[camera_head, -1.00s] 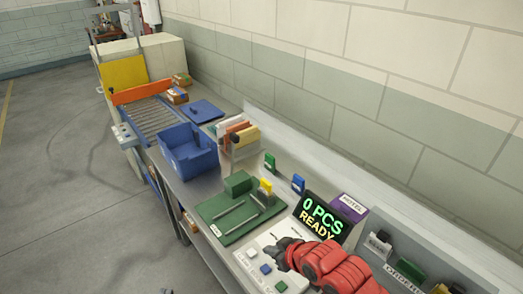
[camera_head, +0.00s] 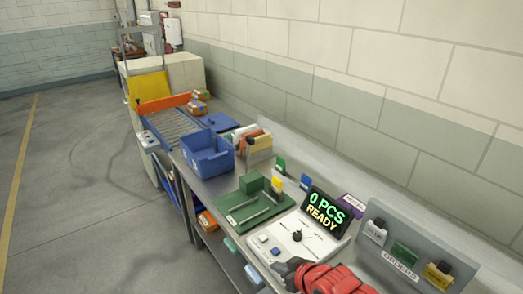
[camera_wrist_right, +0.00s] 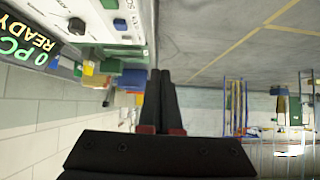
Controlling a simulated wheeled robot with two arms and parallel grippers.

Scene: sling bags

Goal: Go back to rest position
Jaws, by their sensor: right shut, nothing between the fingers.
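My right gripper (camera_head: 290,268) is at the lower middle of the head view, over the near edge of the bench by the white control panel, with my red arm behind it. In the right wrist view its two black fingers (camera_wrist_right: 160,98) are together with nothing between them. My left gripper is in neither view. The white panel (camera_head: 285,235) has a black knob (camera_head: 296,237) and several small coloured buttons. A display (camera_head: 325,213) behind it reads "0 PCS READY".
A green board (camera_head: 235,208) with metal rails and a green block lies left of the panel. A blue bin (camera_head: 207,160) stands farther back, before a roller conveyor (camera_head: 170,125). A grey holder (camera_head: 400,235) is at the right. The floor (camera_head: 90,200) at the left is clear.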

